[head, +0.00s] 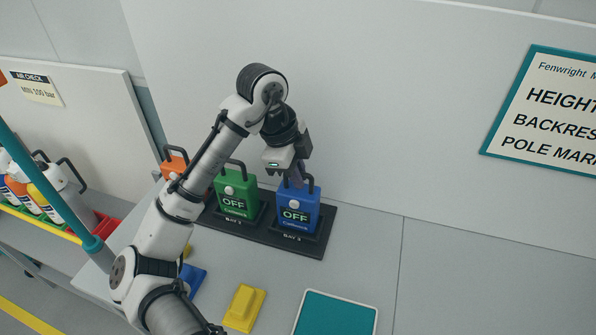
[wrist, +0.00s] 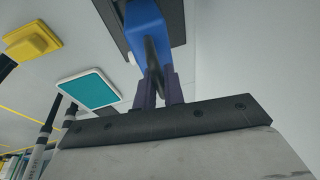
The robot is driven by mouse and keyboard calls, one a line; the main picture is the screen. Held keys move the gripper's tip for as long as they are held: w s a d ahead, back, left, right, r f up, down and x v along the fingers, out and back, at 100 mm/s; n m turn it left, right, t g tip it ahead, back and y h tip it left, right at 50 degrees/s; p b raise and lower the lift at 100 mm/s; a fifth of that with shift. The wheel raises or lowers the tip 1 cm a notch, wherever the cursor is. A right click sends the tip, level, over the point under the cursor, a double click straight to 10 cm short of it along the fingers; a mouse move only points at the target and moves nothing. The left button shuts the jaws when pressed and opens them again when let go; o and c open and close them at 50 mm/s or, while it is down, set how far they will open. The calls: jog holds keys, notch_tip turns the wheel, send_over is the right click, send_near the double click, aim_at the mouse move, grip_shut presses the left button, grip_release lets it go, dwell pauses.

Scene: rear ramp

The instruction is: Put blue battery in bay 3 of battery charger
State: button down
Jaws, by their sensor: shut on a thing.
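The blue battery (head: 298,211) stands upright at the right end of the black battery charger (head: 313,248), behind the label "BAY 3". Its face reads "OFF". My gripper (head: 297,178) is above it, shut on its top handle. The wrist view shows the two fingers (wrist: 158,92) closed at the blue battery (wrist: 147,28). A green battery (head: 236,194) reading "OFF" stands in the middle bay. An orange battery (head: 174,163) is at the left end, partly hidden by my arm. Whether the blue battery is fully seated is hard to tell.
A yellow block (head: 244,307) and a teal pad with a white rim (head: 337,314) lie on the bench in front. A blue piece (head: 194,280) is partly behind my arm. A wall stands behind the charger. The bench right of the charger is clear.

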jog(key=shift+f, duration=0.1)
jog(key=c, duration=1.5)
grip_release()
jog(key=b+v, duration=0.1)
jog(key=v, duration=1.1)
